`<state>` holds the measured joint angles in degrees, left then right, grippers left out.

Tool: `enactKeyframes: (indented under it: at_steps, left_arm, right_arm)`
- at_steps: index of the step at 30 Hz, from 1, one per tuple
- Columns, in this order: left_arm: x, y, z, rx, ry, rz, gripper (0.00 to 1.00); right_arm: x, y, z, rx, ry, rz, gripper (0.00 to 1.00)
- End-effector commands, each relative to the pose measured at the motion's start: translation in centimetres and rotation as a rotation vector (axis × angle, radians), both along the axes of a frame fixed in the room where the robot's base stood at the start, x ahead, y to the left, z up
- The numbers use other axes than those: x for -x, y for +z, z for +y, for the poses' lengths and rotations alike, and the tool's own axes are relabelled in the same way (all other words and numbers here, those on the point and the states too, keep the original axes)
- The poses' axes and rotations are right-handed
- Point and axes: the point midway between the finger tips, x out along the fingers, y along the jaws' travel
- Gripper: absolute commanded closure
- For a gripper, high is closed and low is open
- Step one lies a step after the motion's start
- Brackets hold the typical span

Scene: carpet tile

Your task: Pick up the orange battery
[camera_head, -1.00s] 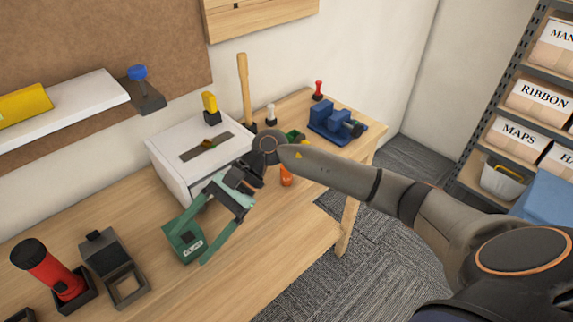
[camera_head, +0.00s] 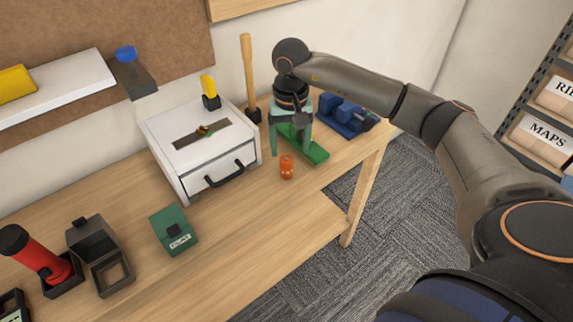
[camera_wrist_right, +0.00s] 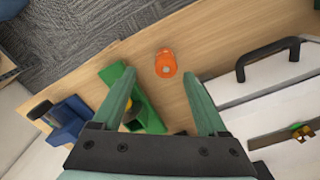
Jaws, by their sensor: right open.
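The orange battery (camera_head: 287,167) stands upright on the wooden workbench, in front of the white drawer box's right side. It also shows in the right wrist view (camera_wrist_right: 166,63), beyond the fingertips and roughly between their lines. My right gripper (camera_head: 292,148) is open and points down just behind the battery. Its green fingers also show in the right wrist view (camera_wrist_right: 162,85), with nothing held between them. My left gripper is not in view.
The white drawer box (camera_head: 204,150) with a black handle stands left of the battery. A blue vise (camera_head: 343,115) stands at the back right. A green box (camera_head: 173,229) and a red flashlight (camera_head: 38,254) are at the left. The bench front near the battery is clear.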

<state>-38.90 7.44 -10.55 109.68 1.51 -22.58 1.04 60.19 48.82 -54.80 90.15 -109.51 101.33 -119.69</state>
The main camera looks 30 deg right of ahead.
Motion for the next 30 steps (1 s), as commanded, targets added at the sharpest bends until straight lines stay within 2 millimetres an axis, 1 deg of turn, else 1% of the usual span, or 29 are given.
enactKeyframes:
  at_steps: [1, 3, 8, 13, 15, 18, 26, 30]
  left_arm:
    - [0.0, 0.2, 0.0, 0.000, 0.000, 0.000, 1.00]
    - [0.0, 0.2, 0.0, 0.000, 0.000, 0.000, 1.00]
    - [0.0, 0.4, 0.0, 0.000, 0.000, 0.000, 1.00]
    - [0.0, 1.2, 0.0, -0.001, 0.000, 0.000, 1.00]
    - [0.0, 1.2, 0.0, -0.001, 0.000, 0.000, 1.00]
    - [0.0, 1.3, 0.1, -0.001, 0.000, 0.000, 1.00]
    - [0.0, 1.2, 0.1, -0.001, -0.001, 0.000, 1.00]
    - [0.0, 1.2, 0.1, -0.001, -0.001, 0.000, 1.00]
  right_arm:
    - [0.0, -0.8, 0.0, -0.001, -0.001, 0.002, 0.24]
    - [0.0, -1.5, 0.1, -0.001, 0.000, 0.003, 0.24]
    - [0.0, -2.5, 0.3, -0.002, 0.000, 0.001, 0.24]
    - [-0.1, -4.9, 1.0, -0.004, 0.001, 0.004, 0.24]
    - [-0.2, -6.0, 0.9, -0.003, -0.001, 0.003, 0.24]
    - [-0.2, -6.9, 0.9, -0.003, -0.001, 0.001, 0.24]
    - [-0.3, -7.2, 0.9, -0.002, -0.001, -0.002, 0.24]
    - [-0.3, -7.2, 0.9, -0.003, -0.001, -0.001, 0.39]
